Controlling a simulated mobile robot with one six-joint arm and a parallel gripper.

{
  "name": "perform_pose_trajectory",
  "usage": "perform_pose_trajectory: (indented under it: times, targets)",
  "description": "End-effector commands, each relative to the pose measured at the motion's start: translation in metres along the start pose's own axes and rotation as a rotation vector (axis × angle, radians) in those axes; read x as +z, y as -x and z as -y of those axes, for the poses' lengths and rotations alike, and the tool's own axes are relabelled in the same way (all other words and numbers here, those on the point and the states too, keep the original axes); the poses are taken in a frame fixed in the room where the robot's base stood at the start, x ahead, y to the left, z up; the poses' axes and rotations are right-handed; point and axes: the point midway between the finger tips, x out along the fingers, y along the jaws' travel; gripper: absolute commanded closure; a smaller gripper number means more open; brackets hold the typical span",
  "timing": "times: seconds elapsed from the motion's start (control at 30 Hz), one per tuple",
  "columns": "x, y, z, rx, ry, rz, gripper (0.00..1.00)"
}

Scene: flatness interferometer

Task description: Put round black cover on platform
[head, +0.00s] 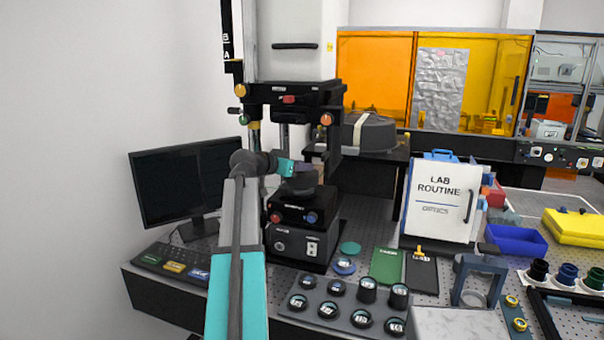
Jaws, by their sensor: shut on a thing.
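The interferometer (292,95) stands on the bench with a tall white column and a black head. Below the head is its black platform (289,211), a stage block with a red and a blue knob. My gripper (308,171) reaches in from the left at the end of my teal arm, between the head and the platform. It is shut on a small dark round piece, which looks like the round black cover (299,187). The cover is just above or touching the platform top; I cannot tell which. My fingers are small and partly lost against the dark background.
A tray (345,309) of several lenses lies in front. A large dark round housing (370,132) sits on a shelf behind. A "LAB ROUTINE" binder (440,204) stands right.

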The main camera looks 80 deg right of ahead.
Motion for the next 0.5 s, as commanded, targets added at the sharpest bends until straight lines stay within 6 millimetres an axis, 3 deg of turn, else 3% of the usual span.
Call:
perform_pose_trajectory:
  times: [0.5]
  targets:
    - [-0.0014,-0.0044,0.0037,0.000,0.001,0.000,1.00]
